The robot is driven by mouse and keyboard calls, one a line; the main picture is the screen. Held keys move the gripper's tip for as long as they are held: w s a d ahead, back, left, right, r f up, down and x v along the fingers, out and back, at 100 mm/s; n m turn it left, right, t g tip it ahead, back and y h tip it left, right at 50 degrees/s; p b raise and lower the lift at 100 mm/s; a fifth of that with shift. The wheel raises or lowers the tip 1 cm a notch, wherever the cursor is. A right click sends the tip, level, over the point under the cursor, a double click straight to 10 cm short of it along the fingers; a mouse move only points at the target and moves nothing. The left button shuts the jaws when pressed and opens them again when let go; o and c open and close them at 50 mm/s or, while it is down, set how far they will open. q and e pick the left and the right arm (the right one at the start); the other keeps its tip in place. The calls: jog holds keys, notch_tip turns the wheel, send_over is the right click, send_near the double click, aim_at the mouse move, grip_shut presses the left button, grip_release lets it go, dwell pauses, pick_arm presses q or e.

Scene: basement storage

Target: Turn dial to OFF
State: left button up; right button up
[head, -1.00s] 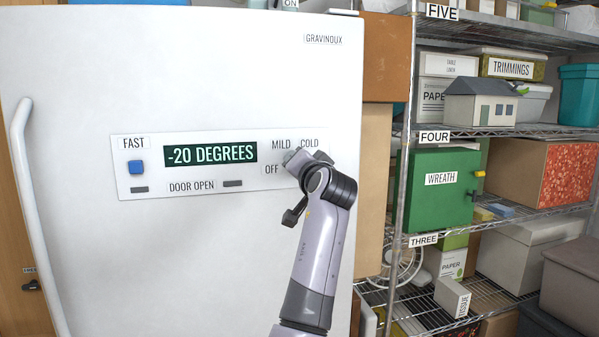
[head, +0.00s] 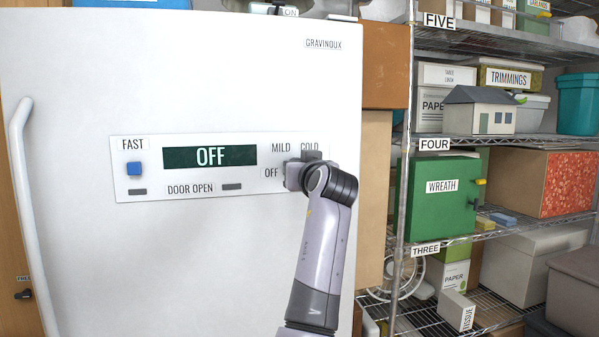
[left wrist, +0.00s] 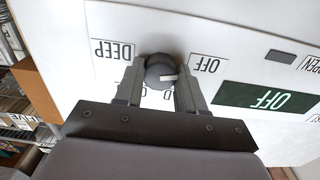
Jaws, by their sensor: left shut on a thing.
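The freezer's control panel (head: 270,187) is on its white door. Its display (head: 210,157) reads OFF. The round grey dial (left wrist: 159,70) shows in the left wrist view, where the picture is upside down. Its white mark points toward the side of the OFF label (left wrist: 206,65). My left gripper (left wrist: 161,82) is shut on the dial, one finger on each side. In the head view my left gripper (head: 302,172) covers the dial and part of the labels around it.
A blue button (head: 134,168) is at the panel's left. A long white door handle (head: 30,200) runs down the left edge. Metal shelving (head: 480,135) with labelled boxes and a green wreath box (head: 440,210) stands to the right.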

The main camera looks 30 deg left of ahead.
pick_arm(q)
jog(key=shift+n, duration=0.3)
jog(key=o, duration=1.1)
jog(key=shift+c, duration=0.2)
jog(key=b+v, duration=0.1)
jog(key=v, duration=0.6)
jog(key=shift+b, duration=0.35)
